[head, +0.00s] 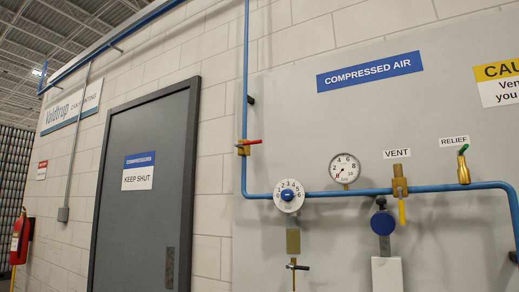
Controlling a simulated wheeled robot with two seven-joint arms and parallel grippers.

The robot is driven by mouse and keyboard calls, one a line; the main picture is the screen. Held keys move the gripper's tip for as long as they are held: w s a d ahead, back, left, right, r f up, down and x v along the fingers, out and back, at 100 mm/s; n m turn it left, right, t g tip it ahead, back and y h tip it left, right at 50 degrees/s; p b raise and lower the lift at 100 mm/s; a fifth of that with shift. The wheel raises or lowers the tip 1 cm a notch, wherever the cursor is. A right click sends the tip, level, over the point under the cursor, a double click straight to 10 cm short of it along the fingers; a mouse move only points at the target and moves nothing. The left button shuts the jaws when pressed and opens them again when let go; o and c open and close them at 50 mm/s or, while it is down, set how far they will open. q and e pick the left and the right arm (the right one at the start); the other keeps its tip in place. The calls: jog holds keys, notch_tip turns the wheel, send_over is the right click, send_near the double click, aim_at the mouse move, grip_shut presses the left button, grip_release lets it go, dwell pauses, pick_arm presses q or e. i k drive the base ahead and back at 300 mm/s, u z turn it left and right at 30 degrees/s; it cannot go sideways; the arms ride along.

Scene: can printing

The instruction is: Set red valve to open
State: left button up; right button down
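The red valve has a red lever handle (252,142) on a small brass body (243,150), set on the upright blue pipe left of the gauges. Its lever sticks out to the right, close to level, across the line of the pipe. Neither of my grippers shows in the head view, and nothing is seen touching the lever.
A blue pipe (358,192) runs right past a numbered white dial (289,195), a round gauge (345,169), a vent valve with a yellow lever (402,212) and a relief valve (463,172). A grey door (147,190) is at left. A fire extinguisher (18,240) hangs far left.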

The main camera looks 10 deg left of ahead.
aim_at(239, 145)
jog(key=u, duration=2.3)
jog(key=i, duration=2.15)
jog(key=z, duration=2.25)
